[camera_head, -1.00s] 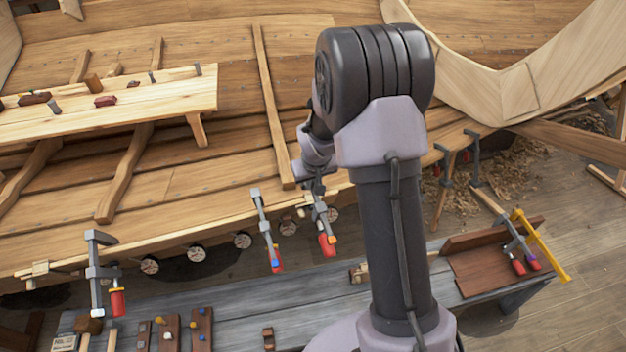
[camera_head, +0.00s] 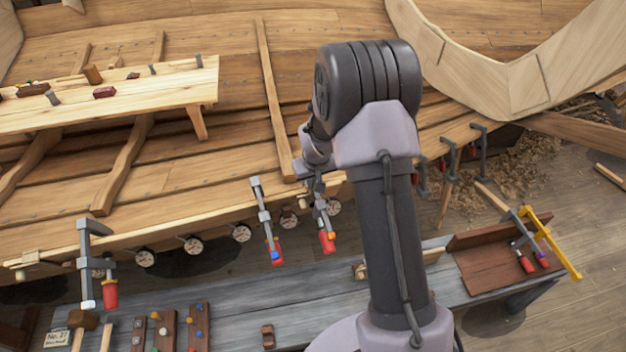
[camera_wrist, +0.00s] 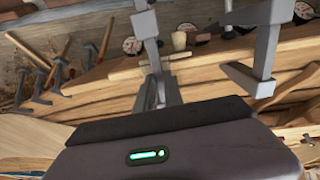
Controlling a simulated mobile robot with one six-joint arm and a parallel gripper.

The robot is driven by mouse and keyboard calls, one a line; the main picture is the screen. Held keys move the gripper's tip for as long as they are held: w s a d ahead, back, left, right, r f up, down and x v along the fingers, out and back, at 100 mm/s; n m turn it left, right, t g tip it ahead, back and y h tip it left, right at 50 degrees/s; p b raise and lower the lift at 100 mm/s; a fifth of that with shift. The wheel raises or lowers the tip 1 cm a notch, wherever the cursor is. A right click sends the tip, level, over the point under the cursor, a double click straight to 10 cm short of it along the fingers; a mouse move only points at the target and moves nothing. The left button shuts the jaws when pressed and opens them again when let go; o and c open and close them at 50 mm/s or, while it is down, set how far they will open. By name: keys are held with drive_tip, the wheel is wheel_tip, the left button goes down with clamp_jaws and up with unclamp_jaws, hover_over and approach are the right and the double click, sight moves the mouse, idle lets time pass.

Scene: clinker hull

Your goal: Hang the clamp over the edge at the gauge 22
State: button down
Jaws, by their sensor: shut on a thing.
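In the head view my gripper (camera_head: 318,184) is at the hull's near plank edge (camera_head: 225,212), partly hidden by my own arm. It is shut on a grey clamp (camera_head: 323,212) with a red handle and orange end, which hangs upright at the edge. I cannot tell whether its jaw touches the plank. Round gauges (camera_head: 241,233) line up below the edge; one (camera_head: 334,207) is right beside the held clamp. Their numbers are too small to read. In the wrist view the held clamp (camera_wrist: 147,30) rises from my fingers.
A similar clamp (camera_head: 263,215) hangs just left of the held one; another (camera_head: 85,262) stands far left, and several (camera_head: 480,150) are at right. A grey bench (camera_head: 240,310) with small tools lies in front. A plank table (camera_head: 150,105) stands inside the hull.

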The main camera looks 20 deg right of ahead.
drive_tip(key=shift+w+f+b, duration=0.1)
drive_tip(key=shift+f+b, duration=0.05)
drive_tip(key=shift+b, duration=0.15)
drive_tip(key=shift+s+f+b, duration=0.1)
drive_tip(key=shift+s+b, duration=0.1)
drive_tip(key=shift+b, duration=0.1)
idle(0.6)
drive_tip(key=c, duration=1.4)
unclamp_jaws()
drive_tip(key=shift+s, duration=0.1)
drive_tip(key=shift+o, duration=0.2)
drive_tip(key=p+v, duration=0.1)
drive_tip(key=v, duration=1.6)
drive_tip(key=shift+s+p, duration=0.2)
drive_tip(key=shift+p, duration=0.2)
drive_tip(key=shift+d, duration=0.1)
drive_tip(key=s+a+f+m+y+b, duration=0.1)
drive_tip(key=s+a+f+b, duration=0.1)
drive_tip(key=s+a+b, duration=0.2)
drive_tip(key=s+a+f+m+t+y+b, duration=0.1)
drive_tip(key=s+a+f+b, duration=0.2)
drive_tip(key=s+b, duration=0.6)
drive_tip(key=s+a+f+m+t+y+b, duration=0.1)
drive_tip(key=s+a+f+b, duration=0.1)
drive_tip(key=s+a+b, duration=0.4)
drive_tip(key=s+b, duration=0.1)
drive_tip(key=s, duration=0.4)
drive_tip(key=shift+s+a+f+m+b, duration=0.2)
drive_tip(key=shift+s+a+m+b, duration=0.1)
drive_tip(key=shift+s, duration=0.1)
